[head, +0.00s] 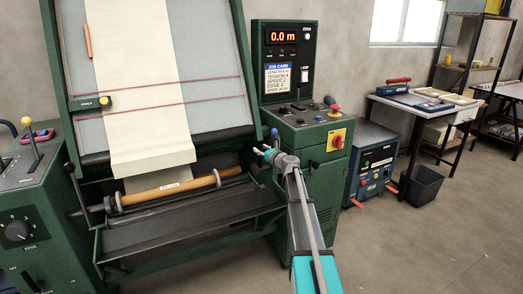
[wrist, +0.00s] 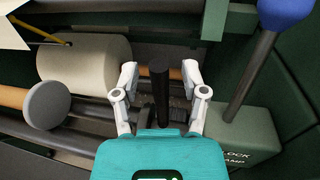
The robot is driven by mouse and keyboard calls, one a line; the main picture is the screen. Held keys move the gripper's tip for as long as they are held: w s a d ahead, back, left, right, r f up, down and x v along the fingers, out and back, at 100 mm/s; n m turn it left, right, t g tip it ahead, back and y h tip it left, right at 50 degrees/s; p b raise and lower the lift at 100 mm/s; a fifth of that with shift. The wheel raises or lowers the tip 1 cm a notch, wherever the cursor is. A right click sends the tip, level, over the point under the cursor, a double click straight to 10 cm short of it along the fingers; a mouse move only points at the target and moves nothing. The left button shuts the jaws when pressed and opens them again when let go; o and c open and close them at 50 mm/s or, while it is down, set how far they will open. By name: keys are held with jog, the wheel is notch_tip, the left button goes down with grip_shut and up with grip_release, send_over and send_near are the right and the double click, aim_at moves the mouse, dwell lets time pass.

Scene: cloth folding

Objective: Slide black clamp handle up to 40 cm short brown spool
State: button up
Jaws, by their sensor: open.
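A brown spool (head: 165,188) with a small pale label lies across the machine's lower front in the head view. Its end shows at the left edge of the wrist view (wrist: 12,97), beside a round grey disc (wrist: 47,104). A black handle (wrist: 160,90) stands between my gripper's fingers in the wrist view. My gripper (wrist: 160,72) is open, with a finger on each side of the handle and visible gaps. In the head view my gripper (head: 264,151) is right of the spool's right end. My gripper and arm hide the handle there.
A pale roll (wrist: 85,60) is at the upper left of the wrist view. A blue-knobbed lever (wrist: 252,70) rises from a green block (wrist: 235,135) close on the right. Cream cloth (head: 145,90) hangs over the sloped board. The green control cabinet (head: 302,160) stands right of the machine.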

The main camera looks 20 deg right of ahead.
jog(key=shift+c, duration=0.2)
grip_shut()
dwell(0.3)
